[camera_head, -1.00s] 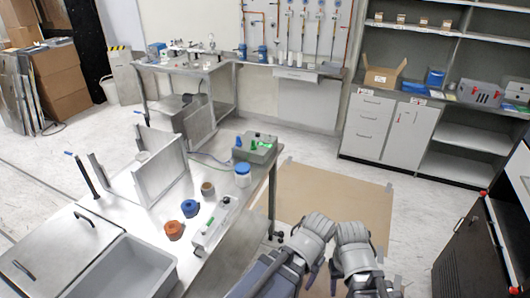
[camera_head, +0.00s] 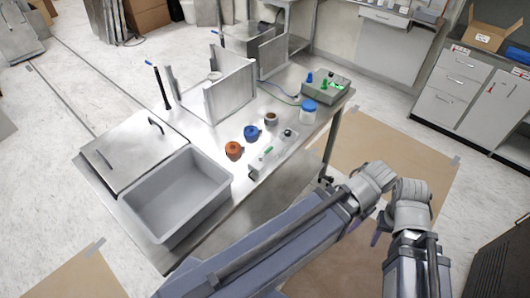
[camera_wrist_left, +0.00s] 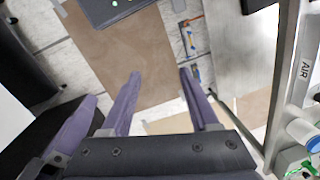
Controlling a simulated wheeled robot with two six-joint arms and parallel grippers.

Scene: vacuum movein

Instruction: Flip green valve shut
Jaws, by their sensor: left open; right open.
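A small green lever (camera_head: 267,151) sits on a narrow light-grey valve block (camera_head: 257,172) near the front right edge of the metal table. Its exact angle is too small to judge. My right gripper (camera_head: 380,230) hangs beyond the table's right side, over the floor, apart from the block. My left gripper is beside it in the head view, its fingers mostly hidden by its wrist. In the left wrist view my left gripper (camera_wrist_left: 160,76) is open and empty, its fingers apart over the floor. A grey bar marked AIR (camera_wrist_left: 304,70) and something green show at the right edge there.
Beside the block are an orange knob (camera_head: 234,150), a blue knob (camera_head: 251,132), a brown-topped pot (camera_head: 271,118) and a blue-lidded jar (camera_head: 308,113). A green-knobbed box (camera_head: 338,92) stands behind. A grey bin (camera_head: 178,197) is set in the table's left front.

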